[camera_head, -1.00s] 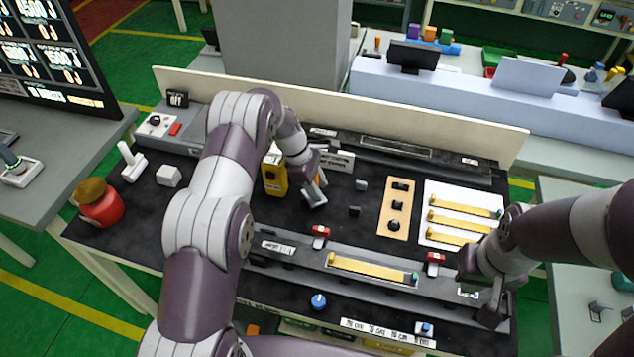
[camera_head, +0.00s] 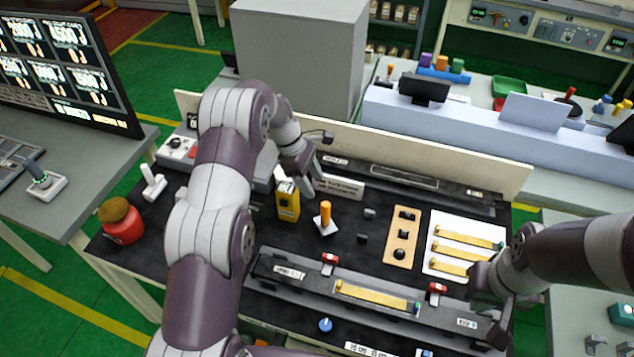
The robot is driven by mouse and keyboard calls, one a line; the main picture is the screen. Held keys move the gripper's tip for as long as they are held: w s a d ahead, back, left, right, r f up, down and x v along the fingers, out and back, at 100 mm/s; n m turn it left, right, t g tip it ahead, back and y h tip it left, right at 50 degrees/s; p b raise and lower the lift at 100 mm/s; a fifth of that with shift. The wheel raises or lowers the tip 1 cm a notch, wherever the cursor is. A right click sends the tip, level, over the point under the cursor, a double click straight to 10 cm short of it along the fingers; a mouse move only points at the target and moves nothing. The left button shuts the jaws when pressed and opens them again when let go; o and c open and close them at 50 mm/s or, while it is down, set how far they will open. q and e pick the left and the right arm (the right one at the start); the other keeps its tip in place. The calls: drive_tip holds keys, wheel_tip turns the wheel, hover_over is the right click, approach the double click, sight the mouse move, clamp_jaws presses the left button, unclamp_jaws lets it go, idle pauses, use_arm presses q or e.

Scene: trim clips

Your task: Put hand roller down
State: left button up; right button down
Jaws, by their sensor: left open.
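The hand roller (camera_head: 325,222), with an orange upright handle on a pale base, stands on the dark bench mat right of the yellow box-shaped device. My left gripper (camera_head: 312,178) is open, above and behind the roller and apart from it, near the yellow device. Its fingers are partly hidden by its own wrist. My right gripper (camera_head: 492,325) hangs over the right end of the long grey fixture (camera_head: 385,300), which holds a yellow strip. Its jaws are too dark and turned away to tell open from shut.
Close by are the yellow device (camera_head: 288,200), a tan plate with black parts (camera_head: 402,236) and a white panel of yellow strips (camera_head: 440,262). A red jar (camera_head: 122,222) stands at the left. A low back wall (camera_head: 430,160) bounds the bench.

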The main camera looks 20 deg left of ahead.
use_arm(q)
drive_tip(key=s+r+m+y, duration=0.1)
drive_tip(key=s+r+m, duration=0.2)
drive_tip(key=s+m, duration=0.3)
drive_tip(key=s+d+r+m+t+y, duration=0.1)
drive_tip(key=s+r+m, duration=0.3)
drive_tip(key=s, duration=0.7)
drive_tip(key=s+r+m+y, duration=0.2)
drive_tip(key=s+r+m, duration=0.2)
drive_tip(key=s+m, duration=0.3)
drive_tip(key=shift+s+d+m+t, duration=0.2)
drive_tip(key=shift+s+m+t, duration=0.15)
drive_tip(key=shift+s, duration=0.9)
use_arm(e)
drive_tip(key=shift+s+r, duration=0.1)
drive_tip(key=shift+r, duration=0.1)
use_arm(q)
drive_tip(key=shift+w+f, duration=0.15)
drive_tip(key=shift+w, duration=0.1)
use_arm(e)
drive_tip(key=shift+w, duration=0.25)
use_arm(q)
drive_tip(key=shift+s, duration=0.15)
use_arm(e)
drive_tip(key=shift+s, duration=0.15)
